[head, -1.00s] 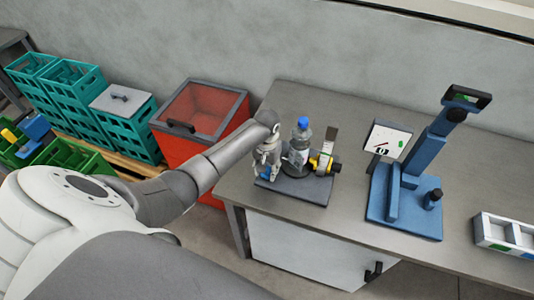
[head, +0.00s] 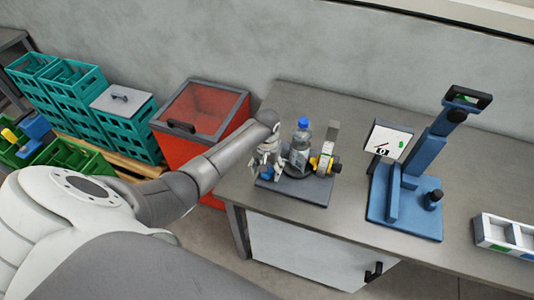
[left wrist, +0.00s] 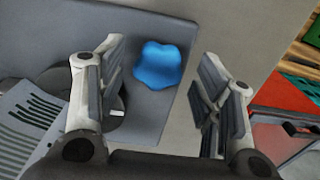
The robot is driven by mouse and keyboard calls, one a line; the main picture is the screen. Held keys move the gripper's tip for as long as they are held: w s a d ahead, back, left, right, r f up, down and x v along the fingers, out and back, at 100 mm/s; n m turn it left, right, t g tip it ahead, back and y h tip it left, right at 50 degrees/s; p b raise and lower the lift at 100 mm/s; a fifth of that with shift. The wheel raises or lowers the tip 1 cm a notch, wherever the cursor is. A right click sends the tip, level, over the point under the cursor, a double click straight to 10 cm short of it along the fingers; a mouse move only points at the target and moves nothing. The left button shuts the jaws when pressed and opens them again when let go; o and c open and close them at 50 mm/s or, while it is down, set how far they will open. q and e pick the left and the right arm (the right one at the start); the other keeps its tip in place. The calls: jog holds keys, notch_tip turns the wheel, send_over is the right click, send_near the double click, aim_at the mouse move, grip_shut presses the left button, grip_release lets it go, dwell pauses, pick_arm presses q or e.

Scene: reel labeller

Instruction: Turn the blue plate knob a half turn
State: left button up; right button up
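The blue plate knob (left wrist: 160,65) is a lobed knob on the grey base of the labeller in the left wrist view. It also shows small in the head view (head: 267,173), partly covered by my gripper. My left gripper (left wrist: 160,58) is open, one finger on each side of the knob, with a visible gap on both sides. In the head view my left gripper (head: 267,163) is over the left end of the labeller base (head: 300,190). A clear bottle with a blue cap (head: 303,124) stands upright on the labeller. My right gripper is not in view.
A yellow and grey reel part (head: 325,163) sits right of the bottle. A blue stand (head: 405,200) with a small white display (head: 388,140) is further right. A red bin (head: 205,105) stands left of the table.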

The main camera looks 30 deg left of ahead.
pick_arm(q)
notch_tip(320, 180, up, 12)
dwell(0.7)
dwell(0.4)
